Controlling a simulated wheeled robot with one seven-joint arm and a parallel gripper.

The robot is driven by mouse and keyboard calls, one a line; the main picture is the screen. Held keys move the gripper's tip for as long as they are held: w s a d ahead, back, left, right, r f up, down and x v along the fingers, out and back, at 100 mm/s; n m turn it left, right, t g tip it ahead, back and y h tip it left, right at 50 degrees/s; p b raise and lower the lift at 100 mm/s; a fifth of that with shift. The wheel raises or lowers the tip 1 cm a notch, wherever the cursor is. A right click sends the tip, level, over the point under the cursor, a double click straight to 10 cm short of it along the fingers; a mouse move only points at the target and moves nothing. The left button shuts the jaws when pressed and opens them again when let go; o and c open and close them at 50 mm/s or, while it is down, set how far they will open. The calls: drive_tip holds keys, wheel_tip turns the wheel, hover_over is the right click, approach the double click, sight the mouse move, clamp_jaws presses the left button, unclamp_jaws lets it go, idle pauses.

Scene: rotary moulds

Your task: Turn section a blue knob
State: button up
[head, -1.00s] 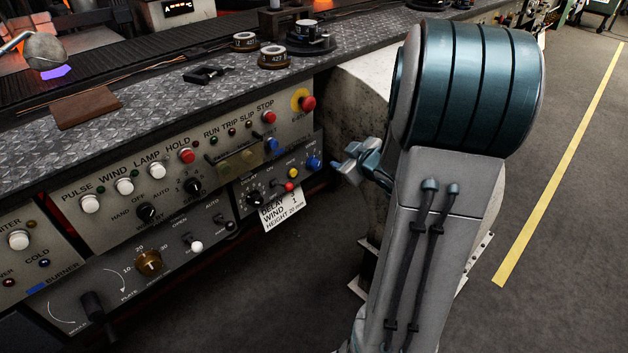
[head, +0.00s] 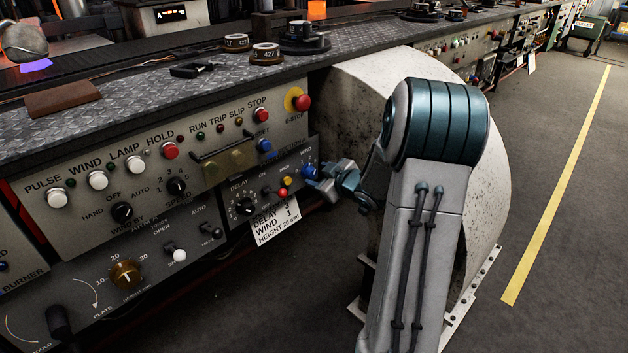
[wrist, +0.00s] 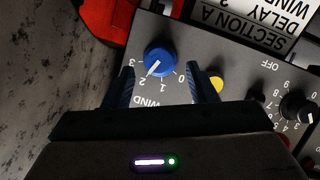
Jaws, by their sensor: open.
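The section A blue knob (wrist: 159,62) is on a grey panel marked WIND, with a scale from 0 to 3 in the wrist view. Its white pointer line is at or near 2. In the head view the blue knob (head: 309,171) is at the right end of the small lower panel. My gripper (wrist: 160,72) is open, its two fingers on either side of the knob with gaps; contact is not visible. In the head view my gripper (head: 328,182) is just right of the knob. A white card (head: 276,221) below the panel reads DELAY 3, WIND 1.
A yellow button (head: 288,180), a red button (head: 283,193) and a black delay knob (head: 244,207) share the panel. A pale curved drum housing (head: 350,95) stands behind my arm. Floor is clear at right.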

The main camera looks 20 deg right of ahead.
sight(310, 172)
drive_tip(key=shift+b+x, duration=0.35)
drive_tip(key=shift+x, duration=1.1)
drive_tip(key=shift+c, duration=0.3)
drive_tip(key=c, duration=0.9)
